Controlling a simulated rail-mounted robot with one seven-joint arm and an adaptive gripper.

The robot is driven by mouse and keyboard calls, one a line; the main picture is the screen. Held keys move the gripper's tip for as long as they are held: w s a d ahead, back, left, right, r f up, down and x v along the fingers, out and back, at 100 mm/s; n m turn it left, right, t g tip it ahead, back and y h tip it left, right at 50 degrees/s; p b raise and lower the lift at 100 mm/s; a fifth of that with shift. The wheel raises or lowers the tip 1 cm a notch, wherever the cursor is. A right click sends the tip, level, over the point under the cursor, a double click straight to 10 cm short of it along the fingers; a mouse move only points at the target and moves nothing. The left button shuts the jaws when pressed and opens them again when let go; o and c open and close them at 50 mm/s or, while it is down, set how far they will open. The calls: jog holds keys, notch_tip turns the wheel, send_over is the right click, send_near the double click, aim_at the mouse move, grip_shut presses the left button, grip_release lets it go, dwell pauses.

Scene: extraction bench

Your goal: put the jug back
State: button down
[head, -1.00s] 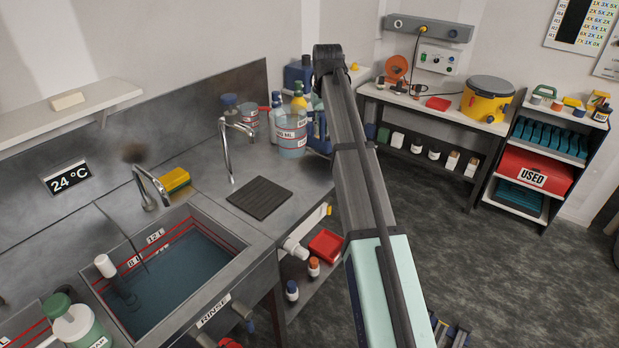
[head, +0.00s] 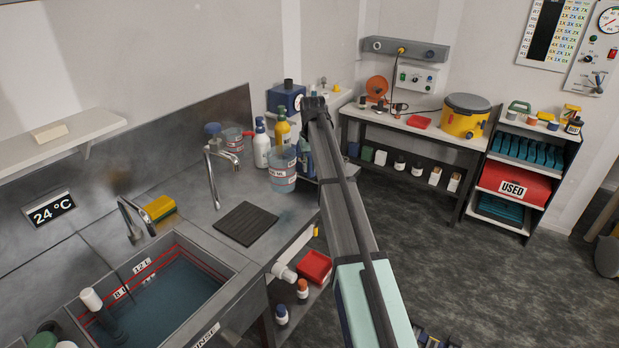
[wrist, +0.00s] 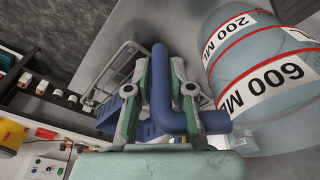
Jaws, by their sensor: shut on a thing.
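The jug is clear, with red lines, white volume labels and a blue handle. In the head view the jug (head: 283,170) is upright near the right end of the steel bench (head: 262,200), seemingly a little above it. In the wrist view the jug's body (wrist: 262,75) fills the right side. My gripper (wrist: 160,100) is shut on the jug's blue handle (wrist: 161,75), one finger on each side. In the head view my arm hides most of the gripper and handle.
A yellow bottle (head: 282,130) and a white bottle (head: 261,147) stand behind the jug. A red-lined vessel (head: 231,138), tap (head: 211,170) and dark ribbed mat (head: 246,223) are to its left. A wire rack (wrist: 112,75) shows beyond my gripper.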

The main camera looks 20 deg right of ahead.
aim_at(310, 177)
jog(key=shift+f+p, duration=0.7)
jog(key=shift+f, duration=2.75)
jog(key=c, duration=1)
grip_release()
jog(key=r+b, duration=0.1)
jog(key=r, duration=0.3)
jog(key=s+r+b, duration=0.1)
jog(key=r, duration=0.3)
jog(key=r+b, duration=0.1)
jog(key=r, duration=0.3)
jog(key=shift+s+r, duration=0.15)
jog(key=shift+s, duration=0.1)
